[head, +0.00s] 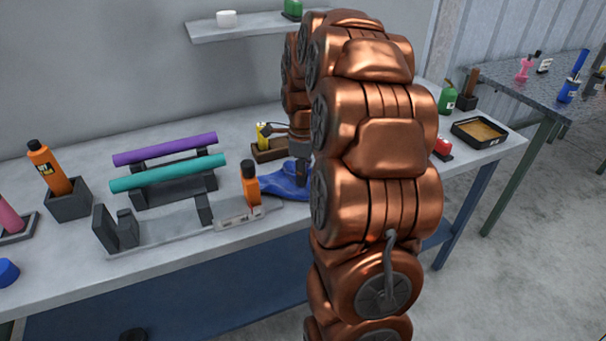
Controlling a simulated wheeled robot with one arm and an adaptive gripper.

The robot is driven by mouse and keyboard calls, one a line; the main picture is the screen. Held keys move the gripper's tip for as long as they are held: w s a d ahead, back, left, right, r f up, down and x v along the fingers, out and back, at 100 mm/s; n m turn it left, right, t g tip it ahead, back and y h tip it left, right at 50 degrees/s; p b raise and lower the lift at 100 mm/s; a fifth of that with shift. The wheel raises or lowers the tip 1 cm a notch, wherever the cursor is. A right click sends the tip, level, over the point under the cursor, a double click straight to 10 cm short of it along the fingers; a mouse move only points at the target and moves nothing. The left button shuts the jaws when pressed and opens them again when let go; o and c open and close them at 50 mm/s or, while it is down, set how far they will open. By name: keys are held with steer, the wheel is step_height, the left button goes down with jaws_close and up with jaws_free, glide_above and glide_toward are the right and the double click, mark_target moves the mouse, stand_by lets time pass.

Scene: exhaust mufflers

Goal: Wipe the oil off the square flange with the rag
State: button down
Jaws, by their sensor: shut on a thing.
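A blue rag (284,184) lies crumpled at table height, in the middle of the workbench, beside an orange bottle. My gripper (301,172) shows in part as a dark shape just left of my copper arm, reaching down to the rag. It is shut on the rag; its fingertips are largely hidden. My arm covers the right part of the rag and the bench behind it. I cannot make out the square flange or any oil on it.
The workbench (165,250) holds purple (165,149) and teal (168,173) tubes on a dark rack, with a grey fixture (150,236) in front. An orange bottle (250,184) stands close left of the rag. A black tray (479,133) sits at the right end.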

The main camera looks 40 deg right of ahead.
steer(key=r+p, duration=0.1)
steer(key=p, duration=0.1)
steer(key=shift+s+r+p, duration=0.1)
steer(key=shift+r+p, duration=0.2)
steer(key=shift+r, duration=0.05)
steer(key=shift+f+p, duration=0.1)
steer(key=shift+p, duration=0.9)
steer(key=p, duration=0.3)
